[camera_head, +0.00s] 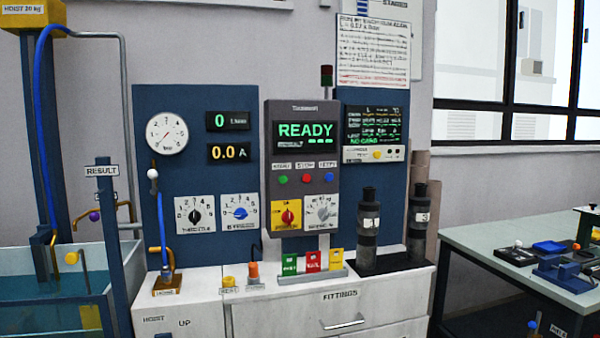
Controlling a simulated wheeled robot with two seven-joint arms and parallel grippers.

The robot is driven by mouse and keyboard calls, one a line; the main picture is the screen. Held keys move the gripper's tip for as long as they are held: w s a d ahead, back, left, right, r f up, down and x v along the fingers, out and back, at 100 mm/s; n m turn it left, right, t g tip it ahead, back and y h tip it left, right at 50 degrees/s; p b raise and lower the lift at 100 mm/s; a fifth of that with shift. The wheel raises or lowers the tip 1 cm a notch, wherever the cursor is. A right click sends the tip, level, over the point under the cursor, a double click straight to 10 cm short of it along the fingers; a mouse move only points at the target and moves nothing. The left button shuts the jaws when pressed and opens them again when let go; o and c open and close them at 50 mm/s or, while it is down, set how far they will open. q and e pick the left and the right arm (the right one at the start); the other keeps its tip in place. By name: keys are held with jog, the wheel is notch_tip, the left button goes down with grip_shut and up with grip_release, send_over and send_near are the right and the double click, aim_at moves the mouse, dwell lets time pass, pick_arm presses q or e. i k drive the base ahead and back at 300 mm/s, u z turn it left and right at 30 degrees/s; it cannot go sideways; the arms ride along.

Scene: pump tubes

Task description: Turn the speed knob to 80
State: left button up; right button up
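The grey control box (304,127) stands upright at the middle of the blue back panel, and its screen (305,131) reads READY. At its lower right is a light grey dial plate with a grey knob (321,211). Its label looks like SPEED but is blurred, and I cannot read the pointer setting. Left of it is a red knob (287,215) on a yellow plate. Neither of my grippers is in view, and nothing touches the knobs.
Black-pointer (194,215) and blue (240,212) dials sit further left. Green, red and yellow blocks (312,262) and dark cylinders (368,222) stand on the white cabinet (285,303). A water tank (62,290) is left, a workbench (500,245) right. The space before the box looks clear.

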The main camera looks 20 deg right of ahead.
aim_at(324, 214)
jog(key=z, duration=0.5)
jog(key=k, duration=0.6)
jog(key=u, duration=0.1)
jog(key=i, duration=0.5)
jog(key=u, duration=1)
jog(key=i, duration=0.85)
jog(key=z, duration=0.6)
jog(key=i, duration=0.8)
jog(key=z, duration=0.65)
